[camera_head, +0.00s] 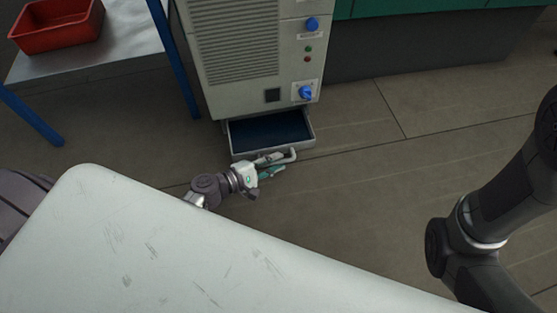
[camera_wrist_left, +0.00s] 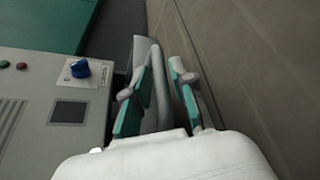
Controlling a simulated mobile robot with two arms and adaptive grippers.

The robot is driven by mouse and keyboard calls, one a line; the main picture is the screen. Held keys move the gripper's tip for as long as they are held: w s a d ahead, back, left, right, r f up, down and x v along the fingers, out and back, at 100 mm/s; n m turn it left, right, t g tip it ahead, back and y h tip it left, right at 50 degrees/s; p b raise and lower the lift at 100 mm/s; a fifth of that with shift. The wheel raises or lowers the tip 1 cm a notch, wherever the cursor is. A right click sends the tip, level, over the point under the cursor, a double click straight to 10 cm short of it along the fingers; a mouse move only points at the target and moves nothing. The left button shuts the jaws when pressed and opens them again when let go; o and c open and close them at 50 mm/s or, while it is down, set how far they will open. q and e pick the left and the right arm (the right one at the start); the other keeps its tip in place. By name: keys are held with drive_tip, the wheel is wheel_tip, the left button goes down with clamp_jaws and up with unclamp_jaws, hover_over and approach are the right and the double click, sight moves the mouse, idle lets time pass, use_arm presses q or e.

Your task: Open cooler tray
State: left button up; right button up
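The cooler tray (camera_head: 232,139) is a shallow pale drawer with a dark blue inside, at the bottom of the grey cooler cabinet (camera_head: 235,45). It stands partly pulled out, with part of its inside showing. My left gripper (camera_head: 277,164) is at the tray's front, at the pale handle (camera_head: 292,154). In the left wrist view the teal-padded fingers of the left gripper (camera_wrist_left: 164,72) are drawn in on either side of the grey handle (camera_wrist_left: 156,108) and appear closed on it. My right gripper is out of view.
A steel table (camera_head: 130,45) with blue legs and a red bin (camera_head: 58,25) stands left of the cabinet. Green-fronted furniture (camera_head: 430,8) is behind at right. The tiled floor (camera_head: 370,150) right of the tray is clear. Blue knobs (camera_head: 306,92) sit on the cabinet front.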

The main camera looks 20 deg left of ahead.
use_arm(q)
drive_tip(key=v, duration=1)
drive_tip(key=shift+s+a, duration=0.2)
drive_tip(key=shift+s, duration=0.05)
